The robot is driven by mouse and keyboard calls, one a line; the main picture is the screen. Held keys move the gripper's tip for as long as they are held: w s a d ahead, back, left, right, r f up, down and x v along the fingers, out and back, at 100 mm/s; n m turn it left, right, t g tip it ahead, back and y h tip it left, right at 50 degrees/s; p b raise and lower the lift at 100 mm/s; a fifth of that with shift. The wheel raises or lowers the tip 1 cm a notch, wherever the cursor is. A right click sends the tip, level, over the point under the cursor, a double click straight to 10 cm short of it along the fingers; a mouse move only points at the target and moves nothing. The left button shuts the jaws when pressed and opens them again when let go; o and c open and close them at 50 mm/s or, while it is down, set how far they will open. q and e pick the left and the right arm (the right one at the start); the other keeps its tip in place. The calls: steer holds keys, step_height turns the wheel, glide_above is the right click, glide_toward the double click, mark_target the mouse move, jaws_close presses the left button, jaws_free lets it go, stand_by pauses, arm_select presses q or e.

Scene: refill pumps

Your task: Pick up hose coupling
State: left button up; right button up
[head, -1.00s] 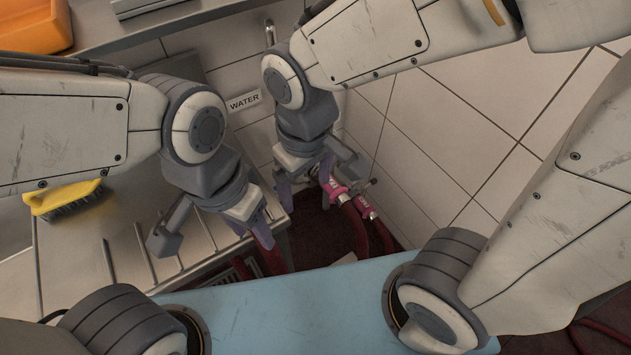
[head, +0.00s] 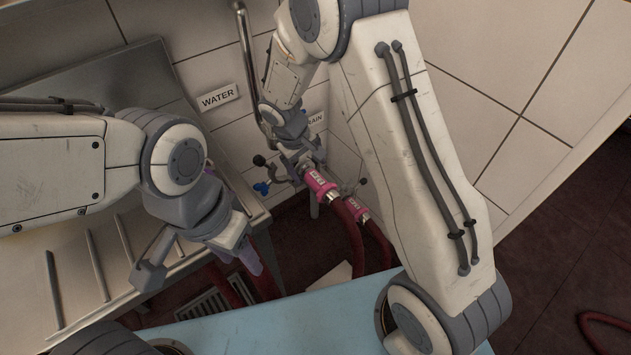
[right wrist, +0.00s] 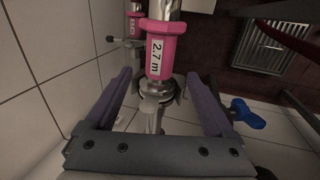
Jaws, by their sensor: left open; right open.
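A pink hose coupling (head: 320,187) with a white label sits on a metal fitting by the tiled wall, a red hose (head: 352,243) running from it. In the right wrist view a pink coupling (right wrist: 158,50) labelled "2.7 m" lies ahead of and between the fingers of my right gripper (right wrist: 158,76), which is open. In the head view my right gripper (head: 302,163) is at the coupling's wall-side end, its fingers mostly hidden. A second pink coupling (head: 356,208) is just to the right. My left gripper (head: 246,258) is open and empty by the counter's edge.
A "WATER" sign (head: 218,97) and a partly hidden drain sign (head: 316,119) are on the wall. A blue valve handle (head: 261,188) is left of the couplings. A metal counter (head: 70,250) is at left, a floor grate (head: 205,303) below it.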

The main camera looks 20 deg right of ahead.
mark_target(313, 176)
steer(key=shift+b+x, duration=0.35)
steer(key=shift+x, duration=2.4)
steer(key=shift+s+d, duration=0.1)
jaws_close()
